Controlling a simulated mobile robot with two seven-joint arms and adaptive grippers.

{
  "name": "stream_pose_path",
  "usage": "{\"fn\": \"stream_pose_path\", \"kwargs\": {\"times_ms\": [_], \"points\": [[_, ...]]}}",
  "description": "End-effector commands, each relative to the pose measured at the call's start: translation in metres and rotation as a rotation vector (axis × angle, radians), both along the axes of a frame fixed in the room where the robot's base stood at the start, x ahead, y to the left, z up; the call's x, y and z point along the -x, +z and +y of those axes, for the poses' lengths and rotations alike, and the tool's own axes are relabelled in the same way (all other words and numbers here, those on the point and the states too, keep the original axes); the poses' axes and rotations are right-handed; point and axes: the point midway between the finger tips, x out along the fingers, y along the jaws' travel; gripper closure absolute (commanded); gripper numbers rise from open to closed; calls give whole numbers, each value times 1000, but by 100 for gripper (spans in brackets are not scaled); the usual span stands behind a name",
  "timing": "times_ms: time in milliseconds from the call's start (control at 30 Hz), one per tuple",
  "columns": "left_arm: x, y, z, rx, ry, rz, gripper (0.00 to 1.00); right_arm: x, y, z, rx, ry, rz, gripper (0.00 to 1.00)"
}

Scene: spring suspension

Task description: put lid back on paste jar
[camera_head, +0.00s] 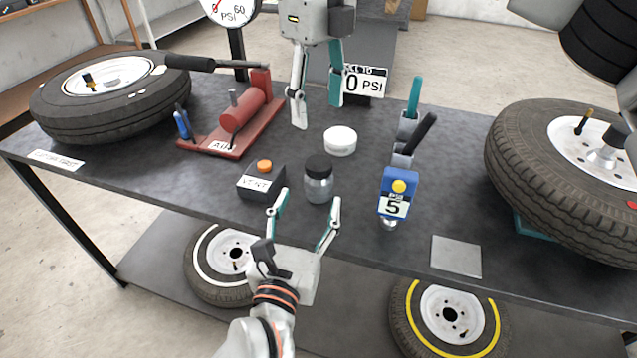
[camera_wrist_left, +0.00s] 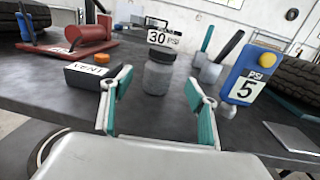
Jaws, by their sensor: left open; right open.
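A small grey glass jar (camera_head: 319,185) stands upright on the dark table; it also shows in the left wrist view (camera_wrist_left: 158,76), straight ahead between my fingertips. A round white lid-like piece (camera_head: 340,141) lies on the table just behind the jar, apart from it. My left gripper (camera_head: 309,199) is open and empty at the table's front edge, its fingers pointing at the jar and not closed around it. My right gripper (camera_head: 318,114) comes from the far side, open and empty, with fingers pointing down near the white piece's far left side.
A black VENT box with an orange button (camera_head: 264,166) stands left of the jar. A blue PSI gauge (camera_head: 398,190) stands right of it, with tool handles behind. A red pump (camera_head: 240,115) and tires (camera_head: 110,95) take the sides. A grey plate (camera_head: 456,257) lies near the front edge.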

Motion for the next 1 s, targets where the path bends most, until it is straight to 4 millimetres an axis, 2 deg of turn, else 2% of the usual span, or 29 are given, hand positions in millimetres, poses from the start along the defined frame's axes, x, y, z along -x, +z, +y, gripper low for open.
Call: {"fn": "stream_pose_path", "kwargs": {"times_ms": [33,133,333,1000], "points": [[11,-1,3,1,-1,2,41,0,0,0,0,0,0,45],[28,-1,7,-1,0,3,41,0,0,0,0,0,0,45],[48,-1,12,0,1,1,41,0,0,0,0,0,0,45],[52,0,12,0,0,0,41,0,0,0,0,0,0,45]]}}
